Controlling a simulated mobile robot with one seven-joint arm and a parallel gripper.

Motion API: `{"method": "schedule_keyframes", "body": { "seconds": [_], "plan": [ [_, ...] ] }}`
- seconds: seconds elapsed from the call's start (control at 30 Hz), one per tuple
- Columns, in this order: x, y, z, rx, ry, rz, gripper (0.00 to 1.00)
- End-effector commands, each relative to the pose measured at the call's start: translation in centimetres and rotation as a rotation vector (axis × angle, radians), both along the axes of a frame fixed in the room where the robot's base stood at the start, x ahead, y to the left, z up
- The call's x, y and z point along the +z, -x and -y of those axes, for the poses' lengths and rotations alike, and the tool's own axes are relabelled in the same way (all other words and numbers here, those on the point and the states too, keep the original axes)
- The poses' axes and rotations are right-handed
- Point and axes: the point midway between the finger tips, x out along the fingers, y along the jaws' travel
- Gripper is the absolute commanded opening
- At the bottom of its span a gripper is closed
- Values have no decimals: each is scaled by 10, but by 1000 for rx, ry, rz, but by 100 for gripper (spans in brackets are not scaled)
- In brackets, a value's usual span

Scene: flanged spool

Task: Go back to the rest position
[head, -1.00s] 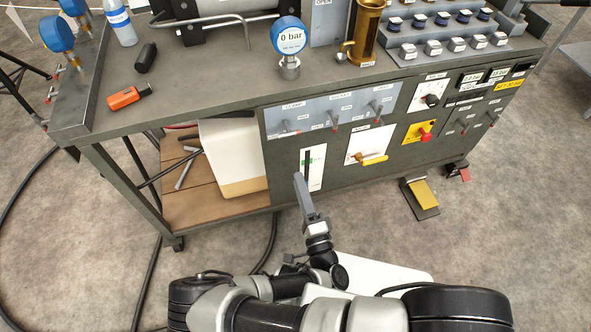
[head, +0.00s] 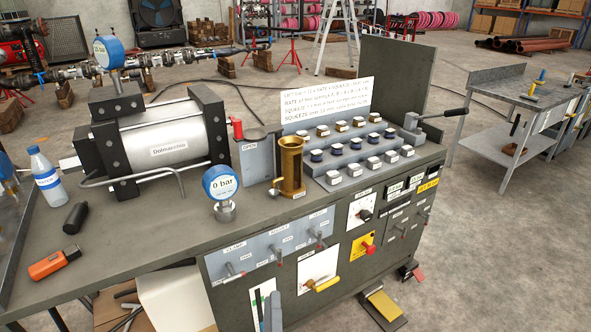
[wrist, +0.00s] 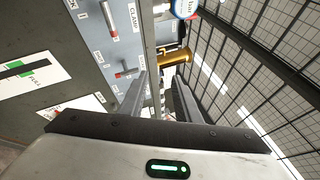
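My gripper (wrist: 160,84) shows in the wrist view with its two fingers apart and nothing between them. In the head view only a grey finger part of my gripper (head: 272,312) shows at the bottom edge, in front of the bench's front panel (head: 238,292). The rest of my arm is out of the head view. In the wrist view the panel with its clamp levers (wrist: 126,73) is on the left, and the brass cylinder (wrist: 174,57) lies beyond the fingers. I cannot tell the exact gap to the panel.
The bench carries a machine labelled Dolmacchio (head: 165,148), a 0 bar gauge (head: 220,184), a bottle (head: 46,180) and an orange tool (head: 54,263). A yellow pedal (head: 384,305) is on the floor. Open floor (head: 500,240) lies right, before a second table (head: 497,135).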

Motion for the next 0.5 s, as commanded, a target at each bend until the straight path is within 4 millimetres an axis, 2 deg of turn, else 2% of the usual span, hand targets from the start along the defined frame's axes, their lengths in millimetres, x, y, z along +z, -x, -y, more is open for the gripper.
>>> {"method": "schedule_keyframes", "body": {
  "seconds": [0.03, 0.1, 0.23, 0.4, 0.5],
  "plan": [
    [23, -9, 18, -121, -122, 8, 30],
    [49, -15, 47, -279, -280, 23, 30],
    [87, -13, 102, -562, -577, 69, 30],
    [123, 10, 165, -904, -974, 169, 30],
    [139, 30, 193, -1090, -1212, 250, 30]
  ]
}}
